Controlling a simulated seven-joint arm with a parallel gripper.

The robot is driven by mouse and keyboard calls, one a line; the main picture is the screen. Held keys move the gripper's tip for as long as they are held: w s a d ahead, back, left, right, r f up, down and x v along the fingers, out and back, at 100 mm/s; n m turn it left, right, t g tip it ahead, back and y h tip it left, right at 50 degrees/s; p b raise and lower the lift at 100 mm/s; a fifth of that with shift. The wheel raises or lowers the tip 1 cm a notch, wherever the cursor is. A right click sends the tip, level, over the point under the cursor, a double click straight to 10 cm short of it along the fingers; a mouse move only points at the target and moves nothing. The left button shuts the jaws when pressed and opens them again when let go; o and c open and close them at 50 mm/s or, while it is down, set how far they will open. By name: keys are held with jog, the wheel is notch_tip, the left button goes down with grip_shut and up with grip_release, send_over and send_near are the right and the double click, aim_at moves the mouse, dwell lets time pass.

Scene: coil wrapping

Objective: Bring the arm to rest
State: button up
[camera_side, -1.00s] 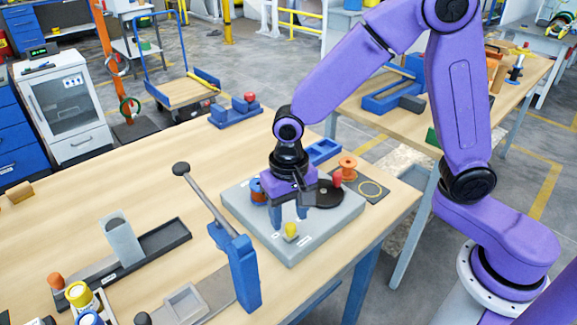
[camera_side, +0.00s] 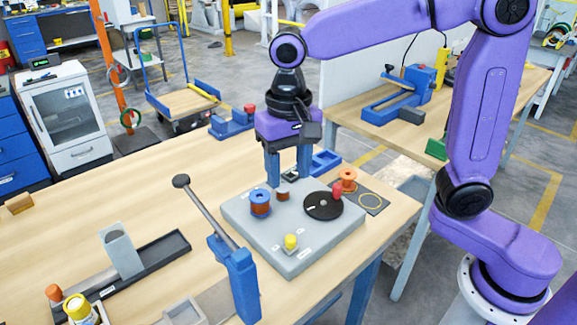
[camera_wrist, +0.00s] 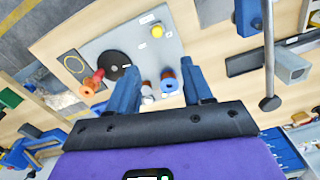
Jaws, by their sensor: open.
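My gripper (camera_side: 288,180) is open and empty, pointing down above the back edge of the grey board. In the wrist view my gripper (camera_wrist: 165,90) shows its two blue fingers spread apart. The grey board (camera_side: 240,222) lies on the wooden table. It carries a copper coil on a blue-flanged spool (camera_side: 260,203), a black disc with a red knob (camera_side: 323,205) and a yellow knob (camera_side: 291,241). A small copper-coloured post (camera_side: 283,194) stands below the fingers, partly hidden by them. The wrist view also shows the blue-flanged spool (camera_wrist: 169,82).
An orange spool (camera_side: 348,178) stands at the board's right, near a dark mat with a yellow ring (camera_side: 370,202). A blue stand with a long lever (camera_side: 238,272) rises at the front. The table's left middle is clear.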

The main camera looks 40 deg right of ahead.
jog(key=s+d+f+n, duration=0.3)
jog(key=s+d+n, duration=0.4)
jog(key=s, duration=0.3)
jog(key=s+d+f+n, duration=0.3)
jog(key=s+d+n, duration=0.4)
jog(key=s+n, duration=0.1)
jog(key=shift+s+d+f, duration=0.35)
jog(key=shift+s+f, duration=0.05)
jog(key=shift+s, duration=0.45)
